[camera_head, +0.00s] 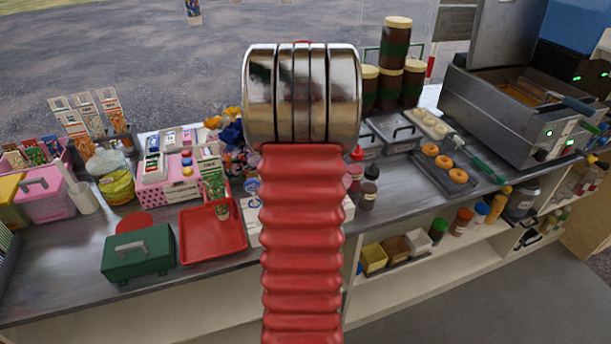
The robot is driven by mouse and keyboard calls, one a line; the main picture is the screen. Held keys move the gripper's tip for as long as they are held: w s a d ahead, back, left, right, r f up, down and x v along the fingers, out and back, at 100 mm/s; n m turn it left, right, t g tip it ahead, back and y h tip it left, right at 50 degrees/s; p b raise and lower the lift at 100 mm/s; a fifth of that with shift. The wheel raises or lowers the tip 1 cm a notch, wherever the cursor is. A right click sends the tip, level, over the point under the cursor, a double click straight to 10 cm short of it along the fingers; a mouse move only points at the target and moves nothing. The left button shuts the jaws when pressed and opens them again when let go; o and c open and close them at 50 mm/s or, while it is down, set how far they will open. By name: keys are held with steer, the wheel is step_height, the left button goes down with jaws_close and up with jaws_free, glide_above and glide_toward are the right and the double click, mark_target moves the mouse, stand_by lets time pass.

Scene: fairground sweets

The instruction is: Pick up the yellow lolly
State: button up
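I cannot pick out the yellow lolly for certain.
A red tray (213,232) and a green box (140,252) stand on the left counter, beside a clear tub with yellow contents (117,187). On the right are a doughnut tray (455,176), tall brown jars (396,45) and a metal fryer (500,110).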

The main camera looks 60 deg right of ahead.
jaws_close()
stand_by(0.5)
step_height(320, 180, up, 10)
steer(key=shift+r, duration=0.1)
stand_by(0.5)
stand_by(0.4)
step_height(320, 180, up, 6)
steer(key=shift+r, duration=0.15)
